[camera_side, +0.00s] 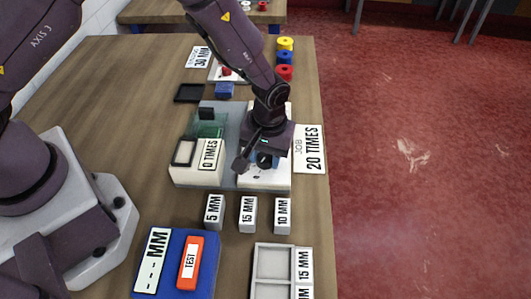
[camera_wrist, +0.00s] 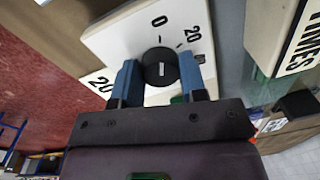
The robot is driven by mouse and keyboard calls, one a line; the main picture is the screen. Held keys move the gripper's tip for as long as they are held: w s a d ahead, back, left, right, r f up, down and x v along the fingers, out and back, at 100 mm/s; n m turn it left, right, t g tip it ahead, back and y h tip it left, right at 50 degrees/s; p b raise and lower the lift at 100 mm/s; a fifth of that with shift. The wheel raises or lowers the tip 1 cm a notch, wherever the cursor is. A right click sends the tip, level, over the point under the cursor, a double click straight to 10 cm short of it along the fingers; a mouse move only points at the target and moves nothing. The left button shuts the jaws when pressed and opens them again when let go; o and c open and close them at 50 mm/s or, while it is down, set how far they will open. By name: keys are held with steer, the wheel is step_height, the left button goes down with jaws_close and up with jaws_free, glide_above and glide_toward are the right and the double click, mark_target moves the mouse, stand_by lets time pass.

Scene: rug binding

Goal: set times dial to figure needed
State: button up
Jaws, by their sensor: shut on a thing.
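The times dial is a round black knob (camera_wrist: 160,66) on a white panel (camera_wrist: 118,38). The panel carries a "0", a "20" and short tick marks. My gripper (camera_wrist: 161,78) has its blue fingers on either side of the knob and is shut on it. A small white mark shows on the knob; where it points I cannot tell. In the side view my gripper (camera_side: 264,160) is over the white panel (camera_side: 265,183) and mostly hides the dial. The display (camera_side: 209,154) beside it reads "0 TIMES". The job card (camera_side: 310,148) reads "20 TIMES".
Blocks marked 5 MM (camera_side: 214,212), 15 MM (camera_side: 247,214) and 10 MM (camera_side: 283,215) stand in front. A blue box with a red TEST piece (camera_side: 190,262) and a grey tray (camera_side: 257,246) are nearer. Coloured spools (camera_side: 285,58) stand behind. The table's left part is clear.

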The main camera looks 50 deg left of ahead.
mark_target(266, 160)
steer(key=m, duration=0.4)
steer(key=shift+m, duration=2.2)
steer(key=shift+s, duration=0.1)
steer(key=o, duration=0.9)
steer(key=shift+t, duration=0.3)
steer(key=shift+o, duration=0.2)
step_height(266, 160, up, 13)
steer(key=shift+d, duration=0.3)
